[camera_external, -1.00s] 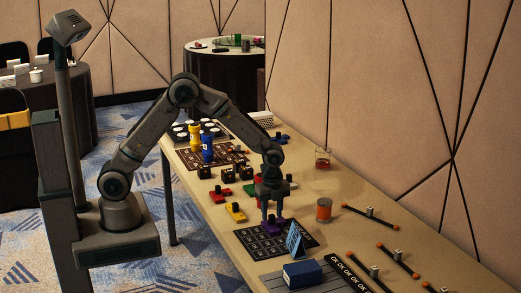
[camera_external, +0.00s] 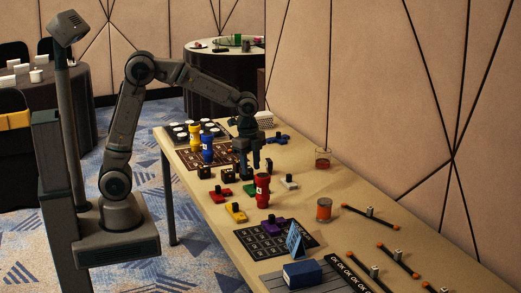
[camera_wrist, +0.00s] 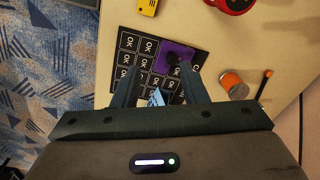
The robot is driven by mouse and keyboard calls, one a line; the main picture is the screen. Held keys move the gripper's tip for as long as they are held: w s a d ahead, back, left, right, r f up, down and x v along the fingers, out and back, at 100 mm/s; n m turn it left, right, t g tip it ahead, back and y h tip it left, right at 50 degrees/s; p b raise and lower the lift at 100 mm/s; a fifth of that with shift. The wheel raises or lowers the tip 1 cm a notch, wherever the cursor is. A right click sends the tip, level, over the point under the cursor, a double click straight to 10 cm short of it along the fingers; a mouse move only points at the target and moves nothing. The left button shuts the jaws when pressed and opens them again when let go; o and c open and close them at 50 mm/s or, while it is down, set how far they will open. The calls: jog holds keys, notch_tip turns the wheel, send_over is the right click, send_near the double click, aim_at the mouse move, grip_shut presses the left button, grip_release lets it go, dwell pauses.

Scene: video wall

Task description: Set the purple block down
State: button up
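The purple block (camera_external: 272,226), with a dark knob on top, rests on the far right part of a black mat (camera_external: 262,245) marked with several "OK" cells. In the wrist view the purple block (camera_wrist: 172,56) lies on the upper right part of the mat (camera_wrist: 128,42), beyond my fingertips. My gripper (camera_external: 250,171) is raised above the table, farther back than the block and apart from it. In the wrist view my gripper (camera_wrist: 161,80) has its two fingers spread with nothing held between them.
A red figure (camera_external: 262,187) stands behind the purple block, with yellow (camera_external: 236,212) and red (camera_external: 219,192) blocks to the left. A blue tent card (camera_external: 294,240) stands at the mat's right edge.

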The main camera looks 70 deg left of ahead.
jog(key=s+a+n+t, duration=0.1)
jog(key=s+a+n, duration=0.4)
jog(key=s, duration=0.5)
jog(key=s+a+r+n+t, duration=0.1)
jog(key=s+a+n, duration=0.4)
jog(key=s+n, duration=0.3)
jog(key=s, duration=0.2)
jog(key=shift+s+r, duration=0.25)
jog(key=shift+s, duration=0.1)
